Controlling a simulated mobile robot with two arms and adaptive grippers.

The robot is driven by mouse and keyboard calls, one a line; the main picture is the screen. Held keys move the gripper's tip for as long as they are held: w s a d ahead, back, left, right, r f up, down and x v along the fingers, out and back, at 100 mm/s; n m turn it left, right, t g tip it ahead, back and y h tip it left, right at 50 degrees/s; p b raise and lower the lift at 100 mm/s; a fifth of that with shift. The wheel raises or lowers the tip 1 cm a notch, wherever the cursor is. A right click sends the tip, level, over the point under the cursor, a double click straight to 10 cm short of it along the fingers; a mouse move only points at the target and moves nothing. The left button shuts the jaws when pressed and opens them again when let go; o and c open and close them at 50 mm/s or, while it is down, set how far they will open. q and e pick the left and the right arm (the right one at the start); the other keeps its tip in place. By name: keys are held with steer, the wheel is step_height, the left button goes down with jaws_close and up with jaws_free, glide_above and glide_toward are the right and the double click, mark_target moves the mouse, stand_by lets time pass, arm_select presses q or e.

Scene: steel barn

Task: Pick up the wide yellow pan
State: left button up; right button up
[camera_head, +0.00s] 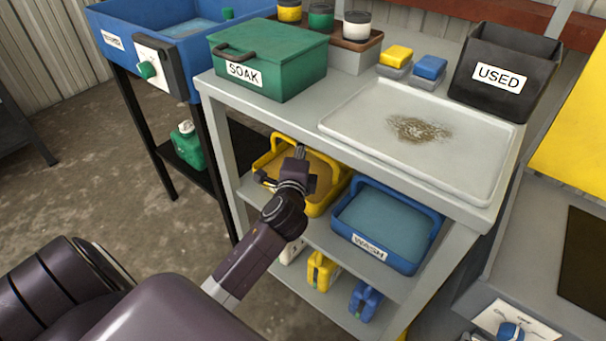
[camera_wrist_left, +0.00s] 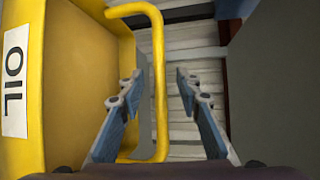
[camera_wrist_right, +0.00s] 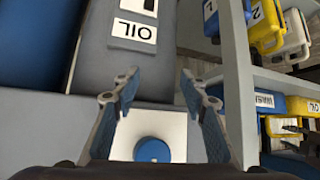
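The wide yellow pan (camera_head: 323,203) lies on the shelf under the bench top, left of the blue WASH pan. In the left wrist view the yellow pan (camera_wrist_left: 120,35) shows its OIL label and a bar handle (camera_wrist_left: 160,90). My left gripper (camera_head: 288,166) is at the pan's near side and partly hides it. In its wrist view the left gripper (camera_wrist_left: 158,78) is open, with the handle between its fingers and no clear grip on it. My right gripper (camera_wrist_right: 150,85) is open and empty, over a white plate with a blue knob (camera_wrist_right: 152,150).
The blue WASH pan (camera_head: 390,222) is close on the right. The bench top overhangs the shelf and carries a pale tray (camera_head: 360,115), a green SOAK box (camera_head: 268,60) and a black USED bin (camera_head: 508,65). Yellow and blue jugs (camera_head: 320,270) stand on the lower shelf.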

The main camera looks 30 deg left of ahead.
arm_select(q)
jaws_close()
stand_by(0.3)
steer(key=shift+r, duration=0.15)
stand_by(0.3)
